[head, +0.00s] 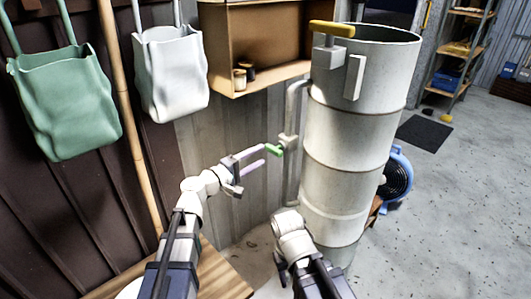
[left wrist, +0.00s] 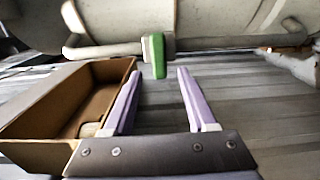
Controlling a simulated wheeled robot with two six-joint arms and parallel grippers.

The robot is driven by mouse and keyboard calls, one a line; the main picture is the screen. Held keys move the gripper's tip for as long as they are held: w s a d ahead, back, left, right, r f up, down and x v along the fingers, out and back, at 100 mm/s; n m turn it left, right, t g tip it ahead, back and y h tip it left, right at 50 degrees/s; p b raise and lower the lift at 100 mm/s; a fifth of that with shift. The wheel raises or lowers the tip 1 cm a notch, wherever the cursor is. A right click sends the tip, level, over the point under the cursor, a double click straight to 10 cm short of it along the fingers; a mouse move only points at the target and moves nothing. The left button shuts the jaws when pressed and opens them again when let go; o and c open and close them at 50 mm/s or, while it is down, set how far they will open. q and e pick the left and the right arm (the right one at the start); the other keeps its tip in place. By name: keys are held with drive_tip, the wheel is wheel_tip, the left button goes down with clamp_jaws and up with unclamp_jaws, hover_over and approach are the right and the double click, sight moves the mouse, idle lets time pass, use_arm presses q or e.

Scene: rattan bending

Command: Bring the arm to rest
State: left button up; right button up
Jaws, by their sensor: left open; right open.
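My left gripper (head: 255,158) is open and empty in the head view, in front of the grey plank wall. Its two pale purple fingers also show apart in the left wrist view (left wrist: 158,98). A green-tipped valve handle (head: 273,149) on the pipe beside the tall metal cylinder (head: 345,130) is close to the fingertips. In the left wrist view the green handle (left wrist: 158,55) lies beyond the fingers, with nothing between them. My right gripper (head: 283,270) is low in the head view near the cylinder's base; its fingers are mostly hidden.
A green bag (head: 65,105) and a white bag (head: 170,75) hang at the left by a bamboo pole (head: 122,100). A wooden wall shelf (head: 255,45) holds small jars. A blue fan (head: 398,178) stands behind the cylinder.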

use_arm(q)
drive_tip(key=shift+s+a, duration=0.5)
